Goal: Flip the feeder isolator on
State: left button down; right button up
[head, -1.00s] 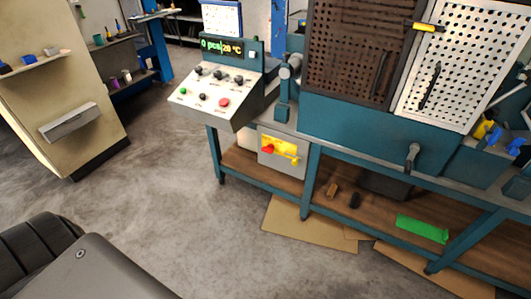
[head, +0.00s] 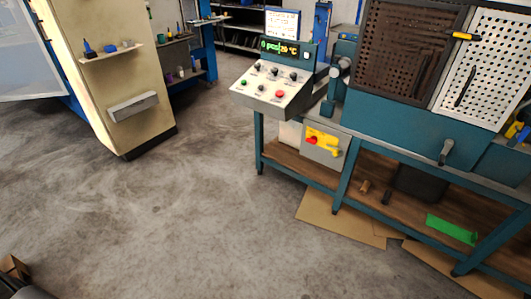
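The feeder isolator looks to be the grey box (head: 325,148) on the front of the teal bench frame, below the control panel. It carries a yellow plate with a red rotary knob (head: 312,140) and a yellow handle or tag beside it. The knob's exact position is too small to read. Neither of my grippers is in view. A dark piece at the bottom left corner seems to be part of my own body.
The sloped control panel (head: 270,90) with a lit display overhangs the bench's left end. Cardboard sheets (head: 340,217) lie on the floor under the bench. A beige cabinet (head: 100,75) stands at the left. The concrete floor (head: 190,210) between is clear.

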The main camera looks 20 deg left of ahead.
aim_at(313, 140)
jog(key=u, duration=0.25)
jog(key=k, duration=0.6)
jog(key=u, duration=0.45)
jog(key=i, duration=1.75)
jog(key=z, duration=1.5)
jog(key=i, duration=0.55)
jog(key=z, duration=0.45)
